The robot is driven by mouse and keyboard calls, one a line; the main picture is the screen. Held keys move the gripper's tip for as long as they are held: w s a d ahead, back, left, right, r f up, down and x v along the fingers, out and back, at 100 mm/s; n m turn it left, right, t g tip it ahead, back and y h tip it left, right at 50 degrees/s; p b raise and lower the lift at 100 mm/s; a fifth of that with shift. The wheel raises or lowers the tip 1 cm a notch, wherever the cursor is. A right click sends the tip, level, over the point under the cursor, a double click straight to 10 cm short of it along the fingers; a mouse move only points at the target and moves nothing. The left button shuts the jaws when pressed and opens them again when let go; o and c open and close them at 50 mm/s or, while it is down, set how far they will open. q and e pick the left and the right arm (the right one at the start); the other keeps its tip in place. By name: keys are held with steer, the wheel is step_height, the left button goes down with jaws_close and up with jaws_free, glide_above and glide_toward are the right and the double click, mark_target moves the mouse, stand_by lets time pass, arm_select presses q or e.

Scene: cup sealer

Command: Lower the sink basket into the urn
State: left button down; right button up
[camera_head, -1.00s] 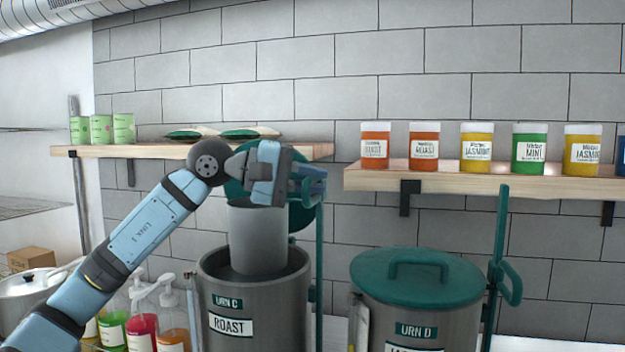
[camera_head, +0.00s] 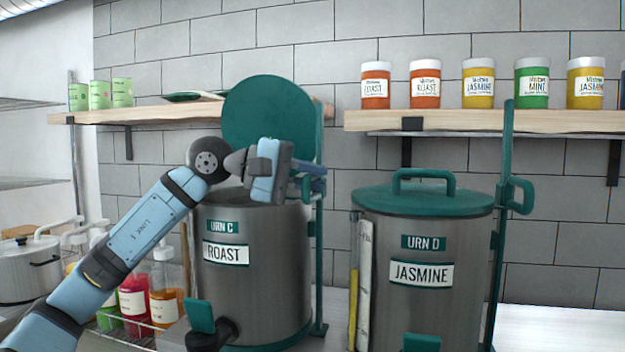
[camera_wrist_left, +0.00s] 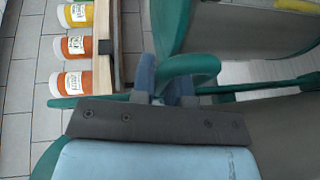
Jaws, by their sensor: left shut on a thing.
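Urn C (camera_head: 265,285), a grey urn labelled ROAST, stands with its green lid (camera_head: 265,112) raised behind its mouth. In the left wrist view my fingers (camera_wrist_left: 165,85) show in front of a green handle loop (camera_wrist_left: 195,64), and the basket is not seen. My right gripper is not in view.
Urn D (camera_head: 420,290), labelled JASMINE, stands to the right with its green lid (camera_head: 425,200) shut. A green post (camera_head: 318,270) rises beside urn C. A shelf (camera_head: 480,121) of jars hangs behind.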

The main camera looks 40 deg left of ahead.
arm_select(q)
steer(key=shift+d+f, duration=0.15)
steer(key=shift+f, duration=0.15)
steer(key=c, duration=1.4)
jaws_free()
steer(key=shift+s+a+b, duration=0.2)
steer(key=shift+a+b, duration=0.05)
steer(key=shift+b, duration=0.05)
steer(key=b+v, duration=0.4)
steer(key=v, duration=0.9)
steer(key=shift+s+r+b, duration=0.15)
steer(key=shift+r+b, duration=0.05)
steer(key=shift+b, duration=0.15)
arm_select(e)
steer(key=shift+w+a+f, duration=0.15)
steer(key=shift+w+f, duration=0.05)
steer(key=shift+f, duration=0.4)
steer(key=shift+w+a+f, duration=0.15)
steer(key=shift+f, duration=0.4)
